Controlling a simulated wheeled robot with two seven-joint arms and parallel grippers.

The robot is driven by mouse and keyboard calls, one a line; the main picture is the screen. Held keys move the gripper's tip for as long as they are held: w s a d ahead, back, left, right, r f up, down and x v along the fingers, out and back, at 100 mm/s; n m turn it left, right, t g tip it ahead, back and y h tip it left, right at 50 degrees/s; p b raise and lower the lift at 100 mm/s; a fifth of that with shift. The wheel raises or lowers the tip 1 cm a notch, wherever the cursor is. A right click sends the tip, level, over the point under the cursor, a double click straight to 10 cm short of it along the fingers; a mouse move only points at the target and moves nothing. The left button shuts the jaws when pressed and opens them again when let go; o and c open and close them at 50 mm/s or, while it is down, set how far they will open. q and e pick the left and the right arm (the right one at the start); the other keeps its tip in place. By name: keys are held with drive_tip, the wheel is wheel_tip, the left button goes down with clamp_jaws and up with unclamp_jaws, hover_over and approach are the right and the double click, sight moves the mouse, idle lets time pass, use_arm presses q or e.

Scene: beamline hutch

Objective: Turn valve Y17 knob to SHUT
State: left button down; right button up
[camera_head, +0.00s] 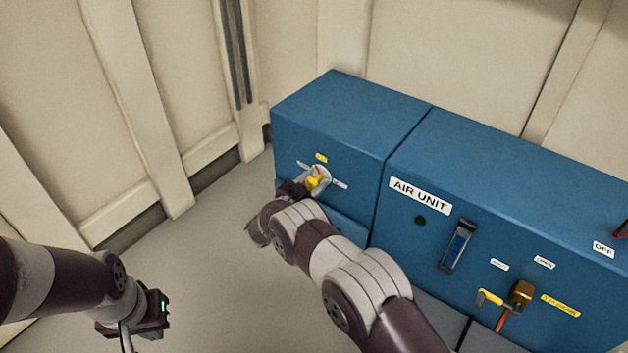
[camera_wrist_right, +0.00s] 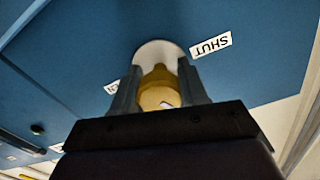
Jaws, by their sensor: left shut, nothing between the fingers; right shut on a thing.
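The yellow valve knob (camera_head: 313,182) sits on a pale round plate on the front of the left blue cabinet. A small yellow tag (camera_head: 321,158) is above it, too small to read. My right gripper (camera_wrist_right: 158,90) is shut on the knob (camera_wrist_right: 160,94), one finger on each side. In the right wrist view the SHUT label (camera_wrist_right: 211,45) lies to the upper right of the knob. Another label (camera_wrist_right: 112,87), partly hidden by a finger, lies to its left. I cannot tell which label the knob points at. My left gripper (camera_head: 135,325) is shut and empty, low at the left, away from the cabinets.
Beige walls (camera_head: 180,80) stand behind and left. The floor (camera_head: 215,270) between my arms is clear.

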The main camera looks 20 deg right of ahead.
drive_tip(key=n, duration=0.6)
drive_tip(key=shift+n, duration=0.3)
drive_tip(key=n, duration=0.5)
drive_tip(key=shift+s+f+p, duration=0.1)
drive_tip(key=shift+p, duration=0.3)
drive_tip(key=shift+n, duration=0.4)
drive_tip(key=o, duration=1.1)
drive_tip(key=shift+c, duration=0.2)
drive_tip(key=p+v, duration=0.1)
drive_tip(key=v, duration=0.1)
drive_tip(key=p+v, duration=0.1)
drive_tip(key=v, duration=0.1)
drive_tip(key=p+v, duration=0.1)
drive_tip(key=v, duration=0.1)
drive_tip(key=shift+r, duration=0.4)
drive_tip(key=p, duration=0.2)
approach(308, 186)
drive_tip(key=shift+s+a+f, duration=0.1)
drive_tip(key=shift+s+f, duration=0.1)
drive_tip(key=shift+f, duration=0.1)
